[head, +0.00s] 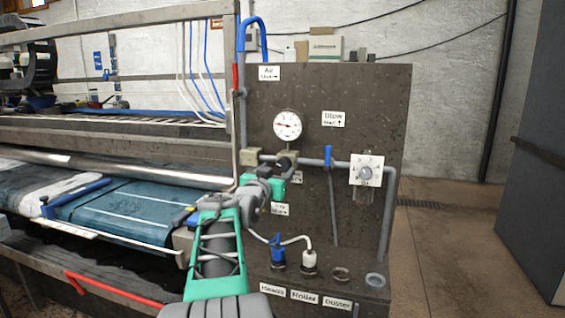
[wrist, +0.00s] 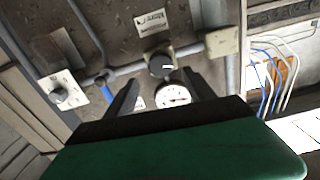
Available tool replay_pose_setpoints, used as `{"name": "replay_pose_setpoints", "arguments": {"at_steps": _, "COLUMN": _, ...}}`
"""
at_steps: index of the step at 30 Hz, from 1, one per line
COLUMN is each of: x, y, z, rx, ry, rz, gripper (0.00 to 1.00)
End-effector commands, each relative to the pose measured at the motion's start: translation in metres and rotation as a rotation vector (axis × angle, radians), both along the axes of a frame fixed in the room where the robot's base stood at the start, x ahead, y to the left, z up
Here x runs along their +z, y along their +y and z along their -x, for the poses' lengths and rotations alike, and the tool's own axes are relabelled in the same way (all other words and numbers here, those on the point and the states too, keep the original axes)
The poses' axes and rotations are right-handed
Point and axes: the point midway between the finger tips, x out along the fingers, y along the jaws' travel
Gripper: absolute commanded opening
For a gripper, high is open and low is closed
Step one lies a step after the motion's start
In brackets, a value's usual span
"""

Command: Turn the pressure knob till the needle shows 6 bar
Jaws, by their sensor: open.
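The round white pressure gauge (head: 288,124) is on the dark panel, with its red needle pointing left in the head view; I cannot read the figures. It also shows between my fingers in the wrist view (wrist: 174,96). The black pressure knob (wrist: 160,62) with a white mark is beside the gauge, just beyond my fingertips in the wrist view. In the head view the knob (head: 287,160) is below the gauge and partly covered by my arm. My gripper (wrist: 162,79) is open and empty, its fingers spread to either side of the knob, apparently not touching it.
A dial on a white plate (head: 366,172) and a blue valve handle (head: 327,156) are on the panel to the right. Grey pipe (head: 390,205) runs along the panel. Blue and white plugs (head: 309,258) stand on the lower ledge. The scrubber's blue rug (head: 140,205) is left.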

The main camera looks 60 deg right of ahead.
Motion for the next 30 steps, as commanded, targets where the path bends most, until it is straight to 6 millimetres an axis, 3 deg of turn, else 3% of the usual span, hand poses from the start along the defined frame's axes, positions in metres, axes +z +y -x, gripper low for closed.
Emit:
{"name": "replay_pose_setpoints", "arguments": {"at_steps": 6, "x": 0.000, "y": -0.042, "z": -0.007, "rx": 0.000, "ry": 0.002, "rz": -0.004, "gripper": 0.63}}
{"name": "replay_pose_setpoints", "arguments": {"at_steps": 12, "x": -0.001, "y": -0.065, "z": -0.012, "rx": 0.004, "ry": 0.002, "rz": -0.004, "gripper": 0.63}}
{"name": "replay_pose_setpoints", "arguments": {"at_steps": 20, "x": -0.001, "y": -0.066, "z": -0.012, "rx": 0.005, "ry": 0.002, "rz": -0.003, "gripper": 0.63}}
{"name": "replay_pose_setpoints", "arguments": {"at_steps": 30, "x": -0.001, "y": -0.066, "z": -0.012, "rx": 0.005, "ry": 0.002, "rz": -0.003, "gripper": 0.35}}
